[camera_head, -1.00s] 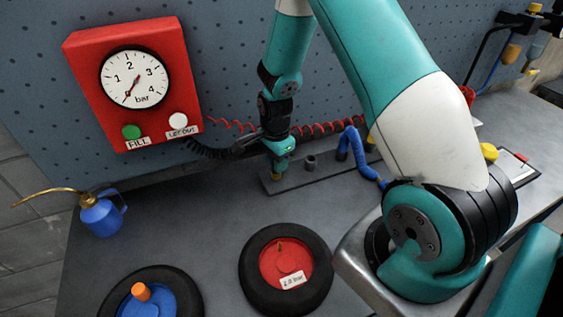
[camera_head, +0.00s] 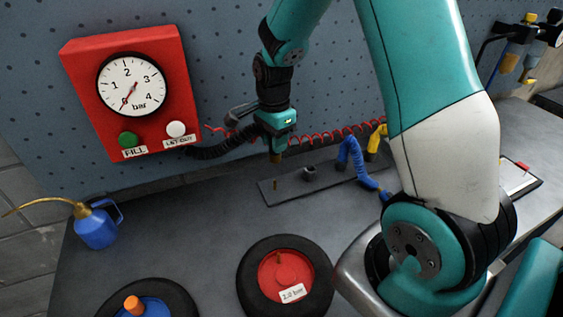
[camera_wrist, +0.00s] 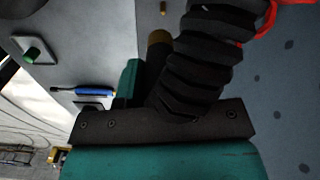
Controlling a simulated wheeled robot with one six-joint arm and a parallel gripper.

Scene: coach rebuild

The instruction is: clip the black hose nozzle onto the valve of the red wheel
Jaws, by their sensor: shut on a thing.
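The red wheel (camera_head: 285,270) lies flat on the bench, inside its black tyre, with a "2.0 bar" label. Its small brass valve (camera_head: 279,258) stands up bare near the rim's top. My gripper (camera_head: 276,138) is shut on the black hose nozzle (camera_head: 277,157), which hangs tip down above the holder plate, well behind the wheel. In the wrist view the nozzle (camera_wrist: 155,65) shows its brass end, and the ribbed black hose (camera_wrist: 205,60) leads off beside it. The fingertips are mostly hidden.
A red gauge box (camera_head: 80,75) stands at the left. A blue oil can (camera_head: 97,228) and a blue wheel (camera_head: 160,308) with an orange cap stand left. Bench between plate and red wheel is clear.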

